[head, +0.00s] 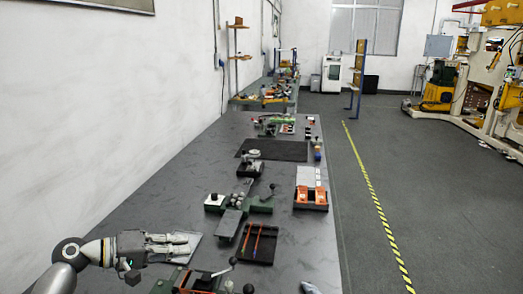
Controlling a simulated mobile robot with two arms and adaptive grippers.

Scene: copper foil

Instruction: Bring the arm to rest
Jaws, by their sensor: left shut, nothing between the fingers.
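My left arm comes in at the lower left. Its gripper (187,243) points right, over the left part of the dark table (130,210). The gripper is shut with nothing held. A pale flat piece (190,252) shows at its fingertips; whether they touch it I cannot tell. My right gripper is not in view.
Farther back stand a green vise-like fixture (232,212) and an orange-and-grey bin (311,197). The table's left part is bare.

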